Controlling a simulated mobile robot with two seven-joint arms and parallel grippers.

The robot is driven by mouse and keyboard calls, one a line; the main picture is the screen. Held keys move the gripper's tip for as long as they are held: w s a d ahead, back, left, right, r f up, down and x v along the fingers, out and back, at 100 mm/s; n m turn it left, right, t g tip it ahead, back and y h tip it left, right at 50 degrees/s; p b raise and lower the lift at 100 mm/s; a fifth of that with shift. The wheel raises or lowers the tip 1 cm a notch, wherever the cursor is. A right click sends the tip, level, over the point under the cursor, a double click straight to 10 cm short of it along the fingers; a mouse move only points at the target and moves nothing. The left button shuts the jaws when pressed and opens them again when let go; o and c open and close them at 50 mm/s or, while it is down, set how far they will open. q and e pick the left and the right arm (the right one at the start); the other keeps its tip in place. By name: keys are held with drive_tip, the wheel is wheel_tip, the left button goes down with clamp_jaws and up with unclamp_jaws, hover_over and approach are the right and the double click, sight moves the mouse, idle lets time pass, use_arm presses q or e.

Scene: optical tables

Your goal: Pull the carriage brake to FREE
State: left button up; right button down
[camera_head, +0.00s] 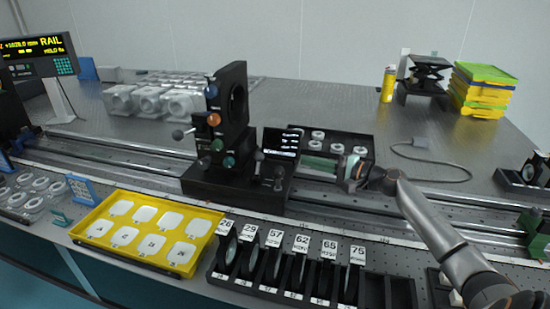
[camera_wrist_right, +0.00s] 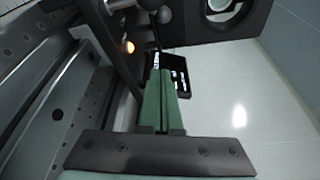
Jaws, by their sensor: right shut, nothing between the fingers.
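The black carriage (camera_head: 235,187) sits on the rail in mid-view, with a tall plate holding a round opening. I cannot tell which is the brake. A small black screen (camera_head: 281,142) sits on the carriage's right. My right gripper (camera_head: 305,161) points left at the carriage from its right, apart from the levers. In the right wrist view its green fingers (camera_wrist_right: 160,75) are shut and empty, with a grey ball (camera_wrist_right: 165,15) beyond. My left gripper is out of view.
The rail's rods (camera_head: 120,143) run left to right. A yellow tray (camera_head: 150,232) and a rack of numbered plates (camera_head: 285,262) lie in front. A black tray of round parts (camera_head: 335,145) is behind the gripper. A display (camera_head: 35,47) at left reads RAIL and apparently HELD.

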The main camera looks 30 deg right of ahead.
sight(258, 163)
drive_tip(key=x, duration=0.7)
drive_tip(key=shift+w+a, duration=0.15)
drive_tip(key=shift+w, duration=0.15)
drive_tip(key=a, duration=0.1)
drive_tip(key=a+r+p, duration=0.1)
drive_tip(key=a, duration=0.1)
drive_tip(key=shift+a+p, duration=0.35)
drive_tip(key=shift+a, duration=0.05)
drive_tip(key=shift+a+f, duration=0.1)
drive_tip(key=shift+a, duration=0.15)
